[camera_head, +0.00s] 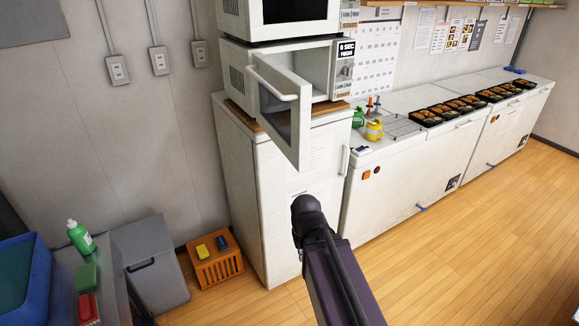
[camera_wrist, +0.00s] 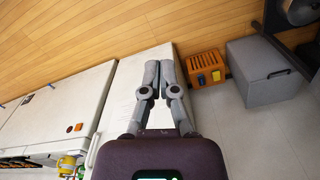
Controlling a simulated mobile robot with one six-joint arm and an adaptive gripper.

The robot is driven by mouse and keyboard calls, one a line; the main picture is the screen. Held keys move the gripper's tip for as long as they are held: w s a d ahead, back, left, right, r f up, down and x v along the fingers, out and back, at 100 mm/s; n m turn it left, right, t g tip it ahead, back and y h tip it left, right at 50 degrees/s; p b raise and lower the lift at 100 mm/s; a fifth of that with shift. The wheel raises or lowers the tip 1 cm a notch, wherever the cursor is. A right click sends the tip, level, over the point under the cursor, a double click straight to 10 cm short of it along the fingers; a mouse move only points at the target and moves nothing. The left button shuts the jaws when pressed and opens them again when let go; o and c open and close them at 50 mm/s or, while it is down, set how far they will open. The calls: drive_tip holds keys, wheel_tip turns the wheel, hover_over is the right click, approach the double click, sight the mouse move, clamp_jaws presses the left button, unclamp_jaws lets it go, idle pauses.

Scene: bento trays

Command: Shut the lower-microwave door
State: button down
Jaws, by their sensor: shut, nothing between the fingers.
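The lower microwave (camera_head: 322,66) is white and stands on a wooden board on top of a tall white fridge (camera_head: 240,190). Its door (camera_head: 283,105) is swung wide open toward the front and left, with the white handle (camera_head: 272,80) along its outer side. The cavity is partly visible and its display reads 0 SEC HIGH. In the head view my arm is in front of the fridge, below and apart from the door; the fingers are not visible there. In the wrist view my gripper (camera_wrist: 160,92) is shut and empty, with the white fridge behind it. The microwave is not in the wrist view.
An upper microwave (camera_head: 290,12) sits directly on the lower one. White chest freezers (camera_head: 410,165) with black food trays (camera_head: 447,108) stand to the right. An orange crate (camera_head: 213,262) and a grey bin (camera_head: 152,265) are at lower left. The wooden floor at right is clear.

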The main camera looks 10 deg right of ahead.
drive_tip(key=w+a+r+n+h+p, duration=0.3)
drive_tip(key=w+r+n+p, duration=0.1)
drive_tip(key=r+n+p, duration=0.3)
drive_tip(key=w+a+r+n+t+h+p, duration=0.1)
drive_tip(key=w+a+r+n+h+p, duration=0.2)
drive_tip(key=r, duration=0.8)
drive_tip(key=w+a+r+n+t+h+p, duration=0.1)
drive_tip(key=w+a+r+n+p, duration=0.4)
drive_tip(key=n+p, duration=0.5)
wheel_tip(320, 180, up, 4)
drive_tip(key=shift+w+a+f+n+h+p, duration=0.1)
drive_tip(key=shift+w+a+n+h+p, duration=0.2)
drive_tip(key=shift+w+h+p, duration=0.75)
drive_tip(key=shift+w+d+f+b, duration=0.15)
drive_tip(key=shift+w+f+b, duration=0.1)
drive_tip(key=shift+b, duration=0.3)
drive_tip(key=d+r+b+x, duration=0.1)
drive_tip(key=b+x, duration=0.5)
drive_tip(key=x, duration=0.6)
drive_tip(key=shift+w+d+r+b, duration=0.25)
drive_tip(key=shift+d+b, duration=0.15)
drive_tip(key=shift+d, duration=0.15)
